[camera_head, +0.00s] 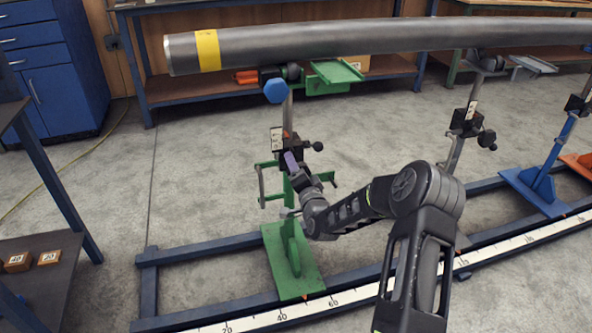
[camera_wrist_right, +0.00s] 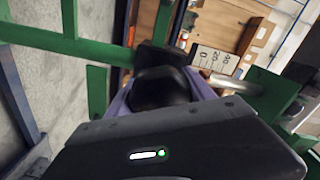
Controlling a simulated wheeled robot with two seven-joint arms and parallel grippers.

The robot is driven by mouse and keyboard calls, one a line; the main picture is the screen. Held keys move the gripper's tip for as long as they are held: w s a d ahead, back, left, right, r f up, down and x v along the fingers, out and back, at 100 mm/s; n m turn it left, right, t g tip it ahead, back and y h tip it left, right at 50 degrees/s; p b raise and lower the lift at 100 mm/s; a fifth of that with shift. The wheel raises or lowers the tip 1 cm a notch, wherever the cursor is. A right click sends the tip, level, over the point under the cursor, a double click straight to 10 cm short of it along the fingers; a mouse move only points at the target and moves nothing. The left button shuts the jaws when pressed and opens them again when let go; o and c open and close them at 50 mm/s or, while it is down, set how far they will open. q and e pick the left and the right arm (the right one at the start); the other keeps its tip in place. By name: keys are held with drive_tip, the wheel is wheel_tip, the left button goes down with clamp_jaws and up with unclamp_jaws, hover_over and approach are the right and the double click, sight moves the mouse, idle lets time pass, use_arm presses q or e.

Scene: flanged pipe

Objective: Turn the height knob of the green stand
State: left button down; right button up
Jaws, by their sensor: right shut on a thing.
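The green stand (camera_head: 292,262) stands upright on the blue rail frame, its base plate near the left end. A black clamp block (camera_head: 290,143) sits on its post. My right gripper (camera_head: 293,163) is at the front of this block, its purple fingers pointing up toward it. In the right wrist view, the fingers (camera_wrist_right: 160,97) are shut on a round black knob (camera_wrist_right: 160,85), one on each side. In the head view, the fingers and block hide this knob. A second black knob (camera_head: 317,146) sticks out at the block's right, apart from the fingers. My left gripper is not in view.
A long grey pipe (camera_head: 360,38) with a yellow band runs above the stands. A blue stand (camera_head: 540,185) is on the rail to the right. A dark table (camera_head: 40,255) with wooden blocks is at the left. Floor between table and rail is clear.

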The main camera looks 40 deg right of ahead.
idle(0.3)
drive_tip(key=o, duration=1.4)
drive_tip(key=shift+c, duration=0.2)
drive_tip(key=p+v, duration=0.1)
drive_tip(key=v, duration=0.6)
drive_tip(key=shift+s+a, duration=0.15)
drive_tip(key=shift+s, duration=0.25)
